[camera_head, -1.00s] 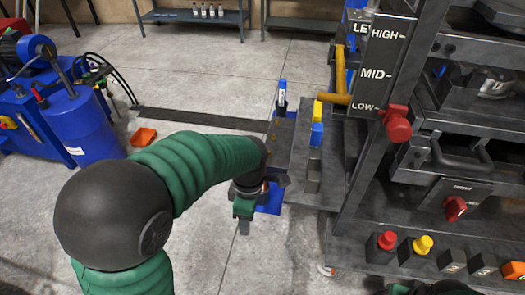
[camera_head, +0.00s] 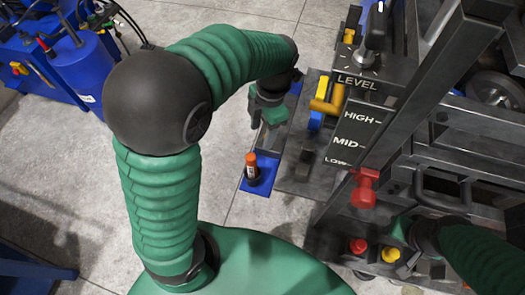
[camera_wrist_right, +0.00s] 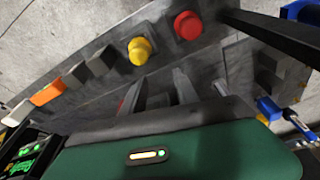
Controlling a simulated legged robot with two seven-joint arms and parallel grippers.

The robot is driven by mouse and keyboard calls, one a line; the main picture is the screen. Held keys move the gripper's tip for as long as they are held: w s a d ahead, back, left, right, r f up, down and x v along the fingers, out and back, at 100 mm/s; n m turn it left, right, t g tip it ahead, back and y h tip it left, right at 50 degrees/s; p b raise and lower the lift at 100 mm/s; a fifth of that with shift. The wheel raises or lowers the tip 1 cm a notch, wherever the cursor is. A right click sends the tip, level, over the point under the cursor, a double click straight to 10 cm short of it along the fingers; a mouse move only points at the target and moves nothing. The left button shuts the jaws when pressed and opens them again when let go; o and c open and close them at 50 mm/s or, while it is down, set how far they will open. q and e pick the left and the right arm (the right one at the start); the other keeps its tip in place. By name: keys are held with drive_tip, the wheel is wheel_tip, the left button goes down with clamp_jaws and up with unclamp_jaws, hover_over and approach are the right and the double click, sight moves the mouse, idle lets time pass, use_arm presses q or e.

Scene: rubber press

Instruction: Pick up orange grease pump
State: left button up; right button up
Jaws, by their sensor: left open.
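The orange grease pump (camera_head: 252,166), a small dark bottle with an orange top, stands upright on a blue pad (camera_head: 262,181) at the left edge of the machine's shelf. My left gripper (camera_head: 262,133) is open and empty, beyond the pump in the head view and apart from it. My right gripper is at the machine's front near the buttons; its two grey fingers (camera_wrist_right: 158,92) show apart with nothing between them in the right wrist view.
A red button (camera_head: 358,246) and a yellow button (camera_head: 390,254) sit on the machine's lower panel. Yellow and blue items (camera_head: 318,119) and a yellow-handled hammer (camera_head: 328,104) are on the shelf.

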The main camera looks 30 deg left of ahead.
sight(255, 156)
use_arm(q)
drive_tip(key=s+f, duration=0.1)
drive_tip(key=f, duration=0.1)
drive_tip(key=s+f, duration=0.1)
drive_tip(key=f, duration=0.1)
drive_tip(key=s+a+f, duration=0.1)
drive_tip(key=s+f, duration=0.1)
drive_tip(key=f, duration=0.3)
drive_tip(key=w+f, duration=0.1)
drive_tip(key=f, duration=0.1)
drive_tip(key=shift+w+a, duration=0.1)
drive_tip(key=f, duration=0.1)
drive_tip(key=f+p, duration=0.1)
drive_tip(key=s+f, duration=0.1)
drive_tip(key=shift+s+a+f, duration=0.1)
drive_tip(key=shift+a+f, duration=0.4)
drive_tip(key=shift+f, duration=0.35)
drive_tip(key=shift+c, duration=1.9)
clamp_jaws()
use_arm(e)
drive_tip(key=shift+s+r, duration=0.9)
drive_tip(key=shift+r, duration=0.15)
